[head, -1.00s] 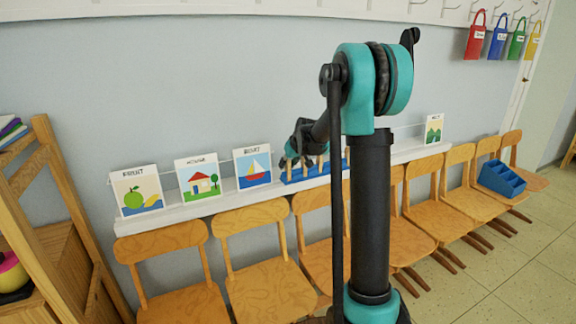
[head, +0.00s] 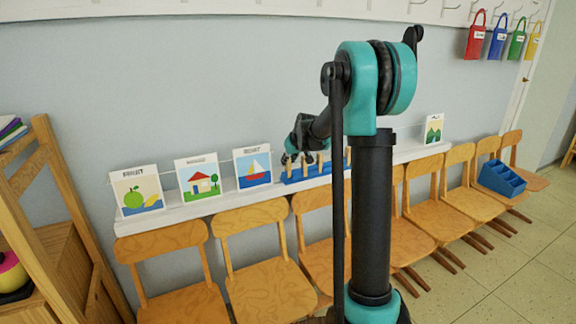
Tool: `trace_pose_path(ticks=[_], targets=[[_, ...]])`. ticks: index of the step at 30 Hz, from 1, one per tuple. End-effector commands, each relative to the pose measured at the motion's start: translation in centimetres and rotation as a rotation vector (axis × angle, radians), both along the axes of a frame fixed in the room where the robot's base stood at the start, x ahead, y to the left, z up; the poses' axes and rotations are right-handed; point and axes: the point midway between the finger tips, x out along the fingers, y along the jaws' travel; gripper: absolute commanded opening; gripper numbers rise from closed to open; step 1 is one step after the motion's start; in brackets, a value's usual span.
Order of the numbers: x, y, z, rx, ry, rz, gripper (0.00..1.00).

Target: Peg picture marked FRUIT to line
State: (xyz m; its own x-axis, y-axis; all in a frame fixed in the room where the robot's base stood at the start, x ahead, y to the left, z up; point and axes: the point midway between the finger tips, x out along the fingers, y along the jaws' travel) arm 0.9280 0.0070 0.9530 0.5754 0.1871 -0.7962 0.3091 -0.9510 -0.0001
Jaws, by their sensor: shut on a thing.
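The fruit picture (head: 136,190) is a white card with a green apple and a yellow fruit. Its heading is blurred. It leans upright at the left end of a white wall shelf (head: 190,211). My gripper (head: 288,158) is small and dark, at the left end of a blue rack (head: 309,173) with several upright wooden pegs. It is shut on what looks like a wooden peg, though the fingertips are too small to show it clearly. My arm hides part of the rack and shelf. A thin pale line runs along the wall just above the shelf.
House (head: 198,177), boat (head: 252,167) and mountain (head: 434,129) cards also lean on the shelf. A row of wooden chairs (head: 262,214) stands below it. A blue caddy (head: 501,178) sits on one chair. A wooden rack (head: 62,187) stands at the left.

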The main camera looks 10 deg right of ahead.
Motion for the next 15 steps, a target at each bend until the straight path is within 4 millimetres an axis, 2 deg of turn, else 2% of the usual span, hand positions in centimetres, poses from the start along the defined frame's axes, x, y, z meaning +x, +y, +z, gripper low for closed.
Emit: trace_pose_path(ticks=[15], targets=[[0.0,0.0,2.4,0.0,0.0,0.0,0.0]])
